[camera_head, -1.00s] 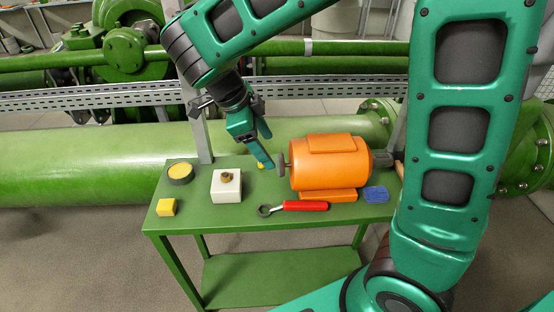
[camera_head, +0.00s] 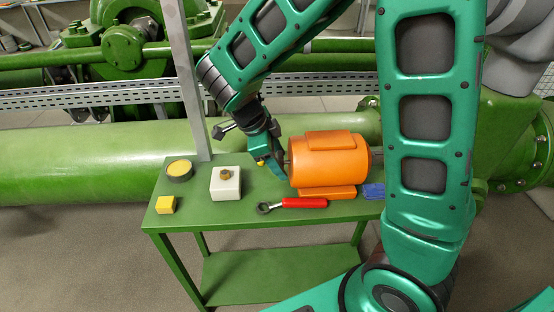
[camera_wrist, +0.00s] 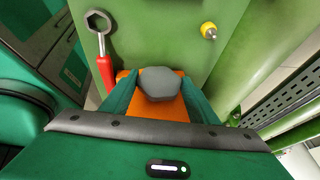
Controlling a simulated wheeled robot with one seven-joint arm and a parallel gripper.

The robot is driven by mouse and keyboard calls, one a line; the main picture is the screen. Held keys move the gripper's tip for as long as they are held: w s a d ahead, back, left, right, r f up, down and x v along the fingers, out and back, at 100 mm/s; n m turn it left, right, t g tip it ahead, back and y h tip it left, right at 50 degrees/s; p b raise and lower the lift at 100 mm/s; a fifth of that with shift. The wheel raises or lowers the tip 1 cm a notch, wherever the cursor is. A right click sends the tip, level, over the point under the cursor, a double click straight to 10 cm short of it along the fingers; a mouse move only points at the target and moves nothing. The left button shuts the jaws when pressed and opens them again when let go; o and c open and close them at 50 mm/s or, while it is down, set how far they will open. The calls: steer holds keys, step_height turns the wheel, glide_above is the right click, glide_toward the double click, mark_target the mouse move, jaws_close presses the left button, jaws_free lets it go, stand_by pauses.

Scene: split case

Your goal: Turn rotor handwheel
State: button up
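The orange motor (camera_head: 330,160) stands on the right half of the green table. Its grey handwheel (camera_wrist: 160,83) shows in the wrist view as a rounded disc in front of the orange body. My gripper (camera_head: 277,166) is at the left end of the motor. In the wrist view, the two green fingers of my gripper (camera_wrist: 160,98) stand apart, one on each side of the handwheel. Orange shows between the fingers and around the wheel, so the gripper looks open. In the head view the fingers mostly hide the handwheel.
A red-handled wrench (camera_head: 300,203) lies in front of the motor. A grey post (camera_head: 187,80) rises behind.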

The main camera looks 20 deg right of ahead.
steer(key=c, duration=0.6)
steer(key=shift+o, duration=0.2)
steer(key=shift+w+g, duration=0.1)
steer(key=shift+g, duration=0.2)
steer(key=shift+w+d+g+y, duration=0.15)
steer(key=shift+g+y, duration=0.35)
steer(key=shift+g, duration=0.3)
steer(key=g, duration=0.1)
steer(key=n+g, duration=0.1)
steer(key=g, duration=0.1)
steer(key=shift+w+y, duration=0.25)
steer(key=shift+y, duration=0.15)
steer(key=g, duration=0.3)
steer(key=n+g+y, duration=0.1)
steer(key=g, duration=0.1)
steer(key=shift+w+f, duration=0.15)
steer(key=shift+f, duration=0.1)
steer(key=shift+d+f+n+g+y, duration=0.15)
steer(key=shift+n+g, duration=0.15)
steer(key=shift+g, duration=0.65)
steer(key=shift+a+n+g+y, duration=0.15)
steer(key=shift+n+g, duration=0.15)
steer(key=shift+g, duration=0.65)
steer(key=shift+d, duration=0.1)
steer(key=o, duration=1.1)
steer(key=shift+c, duration=0.2)
